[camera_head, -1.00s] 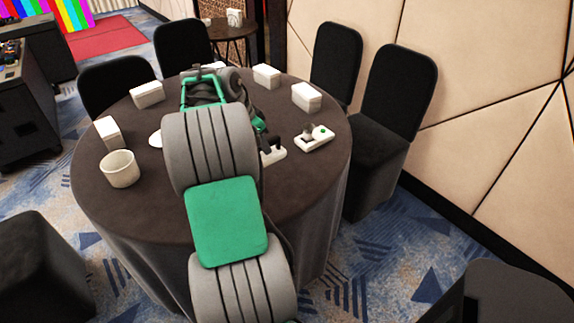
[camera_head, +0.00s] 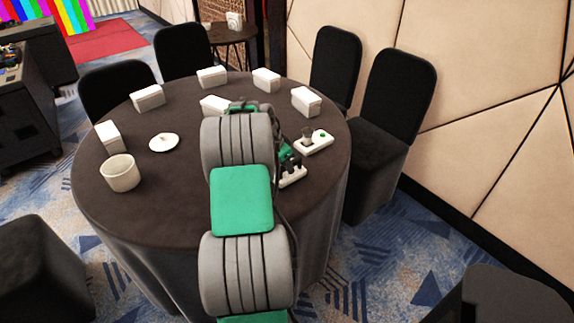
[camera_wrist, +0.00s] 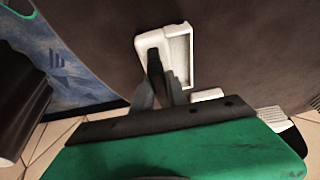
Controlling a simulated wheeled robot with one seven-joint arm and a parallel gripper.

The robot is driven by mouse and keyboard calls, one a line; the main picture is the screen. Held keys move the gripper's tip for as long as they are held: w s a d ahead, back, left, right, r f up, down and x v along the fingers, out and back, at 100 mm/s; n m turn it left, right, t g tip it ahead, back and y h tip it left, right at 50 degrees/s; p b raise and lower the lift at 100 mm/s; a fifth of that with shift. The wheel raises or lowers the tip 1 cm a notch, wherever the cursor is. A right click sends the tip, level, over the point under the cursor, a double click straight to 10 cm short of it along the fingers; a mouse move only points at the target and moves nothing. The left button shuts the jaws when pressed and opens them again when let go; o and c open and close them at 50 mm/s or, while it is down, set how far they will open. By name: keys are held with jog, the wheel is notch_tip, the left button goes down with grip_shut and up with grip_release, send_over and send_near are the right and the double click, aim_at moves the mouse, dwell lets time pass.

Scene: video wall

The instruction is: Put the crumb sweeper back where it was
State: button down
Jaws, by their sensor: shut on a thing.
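The crumb sweeper, a white block with a dark upright handle, shows in the wrist view (camera_wrist: 178,45). My gripper (camera_wrist: 160,88) is shut on its dark handle. In the head view the white base (camera_head: 293,177) shows just right of my arm, low over or on the dark round table (camera_head: 130,215); I cannot tell whether it touches. My gripper (camera_head: 288,160) is partly hidden there by my arm. A second white piece (camera_head: 318,143) with a green button and a dark knob sits just behind it on the table.
Several white boxes (camera_head: 266,80) stand around the table's far and left rim. A white cup (camera_head: 120,173) and a small white dish (camera_head: 164,142) are at left. Black chairs (camera_head: 400,95) ring the table.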

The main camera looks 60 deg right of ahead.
jog(key=c, duration=1.3)
grip_release()
jog(key=shift+r+p, duration=0.2)
jog(key=shift+p, duration=0.1)
jog(key=v, duration=1.2)
jog(key=w+a+r+n+t, duration=0.2)
jog(key=w+a+n, duration=0.3)
jog(key=w+a, duration=0.4)
jog(key=w+a+n+t+y, duration=0.2)
jog(key=a+n, duration=0.6)
jog(key=a, duration=1.2)
jog(key=s+a+f+n, duration=0.1)
jog(key=s+a+n, duration=0.1)
jog(key=a, duration=0.5)
jog(key=s+a+f+n+y, duration=0.1)
jog(key=s+a+n, duration=0.1)
jog(key=a+n, duration=0.3)
jog(key=s+a+f+n+y, duration=0.1)
jog(key=s+a+f+n, duration=0.1)
jog(key=a, duration=0.8)
jog(key=shift+s+n+t, duration=0.3)
jog(key=shift+s+n, duration=0.25)
jog(key=shift+n, duration=0.25)
